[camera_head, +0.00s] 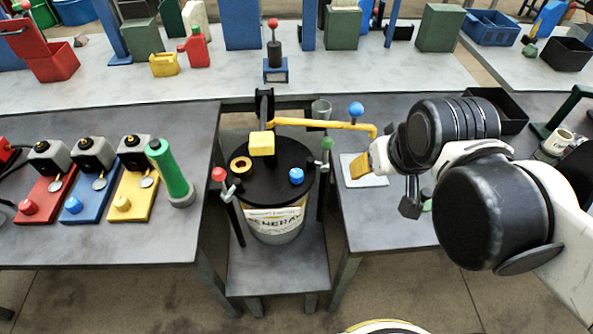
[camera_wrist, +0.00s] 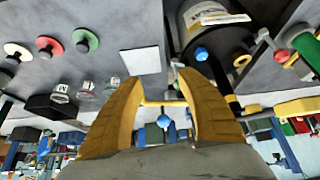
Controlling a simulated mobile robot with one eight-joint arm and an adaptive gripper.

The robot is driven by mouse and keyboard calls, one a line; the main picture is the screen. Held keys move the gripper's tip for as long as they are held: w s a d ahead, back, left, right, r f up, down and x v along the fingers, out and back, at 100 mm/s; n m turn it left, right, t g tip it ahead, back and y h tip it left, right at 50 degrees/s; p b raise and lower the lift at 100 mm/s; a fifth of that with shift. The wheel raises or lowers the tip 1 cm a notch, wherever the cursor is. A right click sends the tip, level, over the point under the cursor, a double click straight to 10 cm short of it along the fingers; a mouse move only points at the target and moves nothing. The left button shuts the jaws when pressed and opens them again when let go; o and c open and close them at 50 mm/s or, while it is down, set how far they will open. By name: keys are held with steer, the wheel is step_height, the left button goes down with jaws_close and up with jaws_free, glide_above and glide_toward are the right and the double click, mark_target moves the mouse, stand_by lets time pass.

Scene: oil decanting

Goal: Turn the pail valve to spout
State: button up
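The pail (camera_head: 277,223) stands on a low stand, with a black lid, a yellow block (camera_head: 262,144) and a blue knob (camera_head: 297,176) on top. A yellow spout pipe (camera_head: 318,123) runs right from behind the block. A blue ball handle (camera_head: 356,109) stands at the pipe's far part, likely the valve lever. My gripper (camera_head: 362,166) is right of the pail, near the pipe's bent end. In the wrist view my gripper (camera_wrist: 160,78) has its yellow fingers apart, with nothing held. The pipe (camera_wrist: 163,103) and blue ball (camera_wrist: 164,121) show beyond the gap.
A white pad (camera_head: 362,171) lies on the right table beneath my gripper. Red-topped (camera_head: 219,175) and green-topped (camera_head: 327,144) levers flank the pail. A green cylinder (camera_head: 169,170) and coloured blocks occupy the left table. A dark tray (camera_head: 498,110) is behind my arm.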

steer(key=w+a+n+g+p, duration=0.3)
steer(key=w+a, duration=0.3)
steer(key=w, duration=0.3)
steer(key=n+g+p, duration=0.3)
glide_toward(297, 173)
step_height(297, 173, down, 10)
steer(key=b, duration=0.3)
steer(key=shift+w+a+f, duration=0.15)
steer(key=shift+w+f, duration=0.05)
steer(key=c, duration=0.9)
